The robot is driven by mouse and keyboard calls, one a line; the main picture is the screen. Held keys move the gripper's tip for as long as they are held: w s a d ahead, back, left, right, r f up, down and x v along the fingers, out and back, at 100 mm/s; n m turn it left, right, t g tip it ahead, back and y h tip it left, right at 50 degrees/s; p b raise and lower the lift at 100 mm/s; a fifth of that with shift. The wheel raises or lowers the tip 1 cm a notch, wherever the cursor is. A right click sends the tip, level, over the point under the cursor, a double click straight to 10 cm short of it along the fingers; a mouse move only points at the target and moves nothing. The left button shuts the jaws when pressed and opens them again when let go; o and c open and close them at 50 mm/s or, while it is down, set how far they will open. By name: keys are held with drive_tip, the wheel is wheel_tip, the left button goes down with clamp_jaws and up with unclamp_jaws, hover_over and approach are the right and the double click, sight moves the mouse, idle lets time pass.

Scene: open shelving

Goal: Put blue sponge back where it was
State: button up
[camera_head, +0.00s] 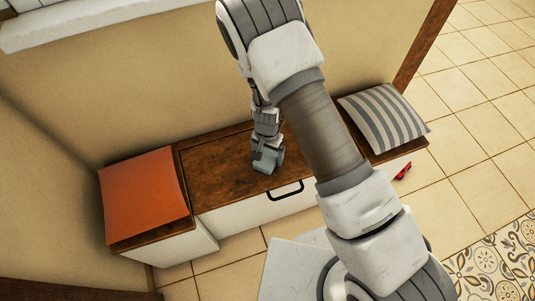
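My gripper (267,158) is low over the brown wooden top (221,168) of the middle section of the bench, right of that top's centre. A grey-blue blocky shape shows at the gripper's end. I cannot tell whether it is the sponge or part of the gripper itself. No other blue sponge is visible. The fingers are too small and too hidden to show whether they are open or shut, and I cannot tell whether the gripper touches the wood.
An orange cushion (143,197) lies on the bench's left section, and a grey-striped cushion (384,118) on its right. A black handle (286,191) is on the white front. A small red object (403,171) is by the right section. The wood left of my gripper is clear.

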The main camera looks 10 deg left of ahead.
wheel_tip(320, 180, up, 12)
drive_tip(key=p, duration=0.5)
wheel_tip(320, 180, up, 12)
drive_tip(key=y, duration=0.2)
hover_over(267, 156)
drive_tip(key=w+d, duration=0.2)
drive_tip(key=d, duration=0.1)
drive_tip(key=s+d+r+n+t, duration=0.15)
drive_tip(key=d+r, duration=0.45)
drive_tip(key=r, duration=0.6)
drive_tip(key=s+d+r+t, duration=0.1)
drive_tip(key=s+d+r, duration=0.3)
drive_tip(key=d, duration=0.1)
drive_tip(key=s+d+r+n+t+h, duration=0.1)
drive_tip(key=s+d+r, duration=0.3)
drive_tip(key=s+r, duration=0.1)
drive_tip(key=s+d+r+t+h, duration=0.1)
drive_tip(key=s+d+r+t, duration=0.1)
drive_tip(key=s+d+r, duration=0.2)
drive_tip(key=shift+s+d+r, duration=0.15)
drive_tip(key=shift+s+d, duration=0.4)
drive_tip(key=shift+d, duration=0.3)
wheel_tip(267, 156, up, 18)
drive_tip(key=p, duration=1.8)
